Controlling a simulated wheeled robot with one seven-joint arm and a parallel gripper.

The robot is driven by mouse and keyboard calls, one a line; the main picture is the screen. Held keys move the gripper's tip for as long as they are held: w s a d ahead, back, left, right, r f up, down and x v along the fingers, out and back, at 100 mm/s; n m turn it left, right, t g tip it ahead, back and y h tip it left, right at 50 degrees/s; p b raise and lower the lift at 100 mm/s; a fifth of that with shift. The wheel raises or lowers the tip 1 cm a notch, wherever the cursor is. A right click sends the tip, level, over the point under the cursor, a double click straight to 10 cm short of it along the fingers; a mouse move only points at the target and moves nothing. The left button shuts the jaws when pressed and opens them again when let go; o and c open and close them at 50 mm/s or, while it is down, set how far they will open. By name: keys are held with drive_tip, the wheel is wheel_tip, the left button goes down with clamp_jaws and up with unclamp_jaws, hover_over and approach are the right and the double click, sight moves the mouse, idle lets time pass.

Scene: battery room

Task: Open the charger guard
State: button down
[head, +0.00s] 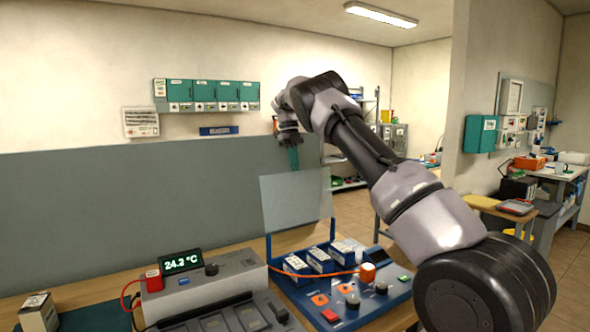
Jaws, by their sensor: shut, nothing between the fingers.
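The charger guard (297,205) is a pale, see-through panel standing roughly upright at the back of the blue charger (355,305). Blue posts at its two lower corners join it to the charger. The charger's top is uncovered, with several blue-and-white battery packs (320,260) in a row, orange pads and knobs. My gripper (293,165) points down at the guard's upper edge, with its greenish fingers shut and empty. I cannot tell whether the fingertips touch the panel or are just behind it.
Left of the charger stands a grey unit (205,283) with a display reading about 24 °C. An orange cable (310,271) runs across to the charger. A small box (38,312) stands at the far left. A grey partition (110,215) rises behind the bench.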

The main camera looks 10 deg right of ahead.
wheel_tip(320, 180, up, 10)
drive_tip(key=d+f+n, duration=0.1)
drive_tip(key=d+n, duration=0.3)
drive_tip(key=n, duration=0.4)
drive_tip(key=w+a+f+n+t+y, duration=0.2)
drive_tip(key=w+a+n+t, duration=0.15)
drive_tip(key=n, duration=1.05)
drive_tip(key=w+a+f+n+t+y, duration=0.15)
drive_tip(key=a+n+t, duration=0.3)
drive_tip(key=n, duration=0.95)
wheel_tip(320, 180, down, 9)
drive_tip(key=shift+w+r+g, duration=0.15)
drive_tip(key=shift+w+g, duration=0.05)
drive_tip(key=shift+g, duration=0.1)
